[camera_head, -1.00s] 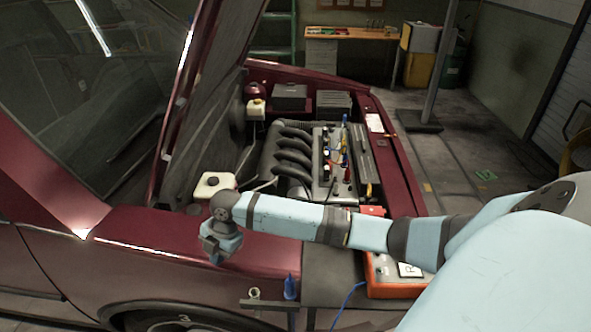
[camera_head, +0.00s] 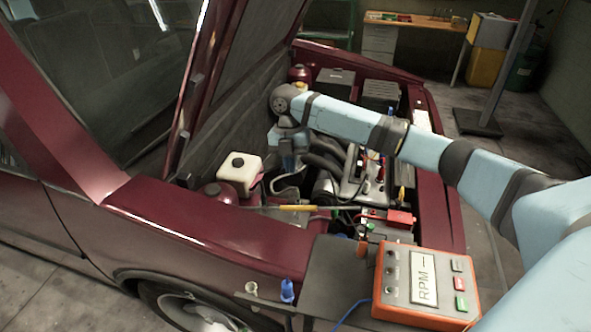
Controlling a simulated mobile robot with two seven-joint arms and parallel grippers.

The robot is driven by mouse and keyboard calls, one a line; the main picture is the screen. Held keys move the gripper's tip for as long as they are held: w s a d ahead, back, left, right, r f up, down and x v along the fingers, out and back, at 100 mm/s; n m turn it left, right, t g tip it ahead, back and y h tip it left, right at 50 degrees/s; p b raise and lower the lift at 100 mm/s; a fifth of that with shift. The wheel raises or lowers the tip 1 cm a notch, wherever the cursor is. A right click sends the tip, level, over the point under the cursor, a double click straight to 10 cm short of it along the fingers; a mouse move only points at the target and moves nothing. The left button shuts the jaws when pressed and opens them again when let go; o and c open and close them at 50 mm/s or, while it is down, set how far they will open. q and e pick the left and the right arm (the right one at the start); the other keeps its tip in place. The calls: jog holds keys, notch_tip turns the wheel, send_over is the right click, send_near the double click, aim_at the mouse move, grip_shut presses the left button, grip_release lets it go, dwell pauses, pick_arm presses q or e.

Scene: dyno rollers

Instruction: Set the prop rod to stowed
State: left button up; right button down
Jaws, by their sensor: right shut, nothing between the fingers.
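A thin rod with a yellow-orange sleeve, which looks like the prop rod (camera_head: 296,208), lies low and nearly level across the near side of the engine bay. The dark red hood (camera_head: 205,95) stands raised at the left of the bay. My right gripper (camera_head: 289,164) points down over the bay, beyond the rod and apart from it in the picture. It is shut and empty, and its fingertips are hard to make out against the engine parts. My left gripper is out of view.
An orange RPM meter (camera_head: 426,284) and a blue-tipped tool (camera_head: 287,290) sit at the near fender. Engine pipes (camera_head: 325,155) lie close to my right gripper. A workbench (camera_head: 410,20) stands far behind.

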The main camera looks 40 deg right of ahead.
aim_at(298, 208)
jog(key=x, duration=0.3)
jog(key=d+p+x, duration=0.1)
jog(key=x, duration=0.6)
jog(key=shift+w+d+f, duration=0.1)
jog(key=shift+d+f, duration=0.1)
jog(key=shift+f, duration=0.25)
jog(key=shift+d+f, duration=0.15)
jog(key=shift+f, duration=0.2)
jog(key=shift+f, duration=0.1)
notch_tip(298, 208, down, 8)
jog(key=s+d+t+y+b, duration=0.1)
jog(key=t+y+b, duration=0.1)
jog(key=b, duration=0.1)
jog(key=shift+s+f, duration=0.25)
jog(key=shift+s, duration=0.15)
jog(key=shift+d, duration=0.15)
